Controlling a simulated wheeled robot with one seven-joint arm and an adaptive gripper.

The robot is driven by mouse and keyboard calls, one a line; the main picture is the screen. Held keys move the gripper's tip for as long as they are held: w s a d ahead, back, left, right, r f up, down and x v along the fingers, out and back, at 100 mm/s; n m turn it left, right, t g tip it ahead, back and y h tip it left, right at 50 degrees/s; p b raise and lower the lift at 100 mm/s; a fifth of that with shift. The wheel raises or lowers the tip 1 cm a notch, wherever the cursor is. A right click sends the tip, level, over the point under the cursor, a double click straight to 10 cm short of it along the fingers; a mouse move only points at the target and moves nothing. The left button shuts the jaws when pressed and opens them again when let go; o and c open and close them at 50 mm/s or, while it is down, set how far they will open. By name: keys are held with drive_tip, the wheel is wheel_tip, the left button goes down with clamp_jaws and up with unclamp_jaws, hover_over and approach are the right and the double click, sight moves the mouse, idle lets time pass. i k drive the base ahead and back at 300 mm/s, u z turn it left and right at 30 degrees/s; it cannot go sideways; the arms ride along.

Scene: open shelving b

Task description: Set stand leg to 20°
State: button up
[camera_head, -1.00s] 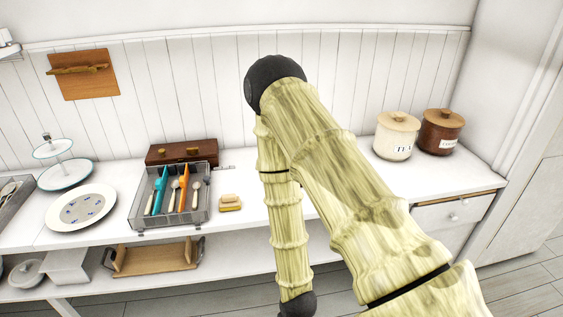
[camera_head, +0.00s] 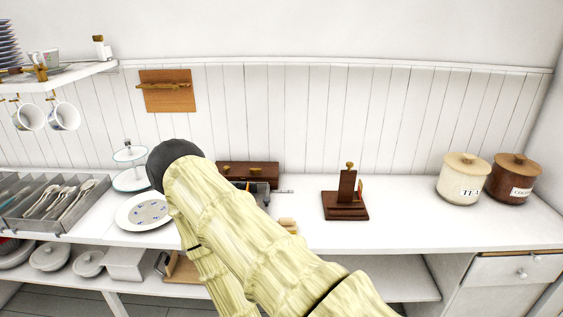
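A dark brown wooden stand (camera_head: 345,207) is on the white counter, right of the middle in the head view. It has a square base, an upright panel (camera_head: 347,186) with a light knob on top, and a small lighter brown piece (camera_head: 360,188) at its right side, which may be the leg. The leg's angle cannot be read from here. My arm crosses the lower left middle, with its black elbow left of the stand and apart from it.
The counter (camera_head: 400,225) around the stand is clear. The tea jar (camera_head: 462,180) and a brown jar (camera_head: 512,180) stand at the right. A brown box (camera_head: 250,172), a plate (camera_head: 143,212) and a cutlery tray (camera_head: 45,205) are to the left. A mug shelf (camera_head: 60,78) hangs upper left.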

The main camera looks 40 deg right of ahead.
sight(347, 177)
drive_tip(key=u, duration=1.5)
drive_tip(key=k, duration=0.6)
drive_tip(key=z, duration=1.8)
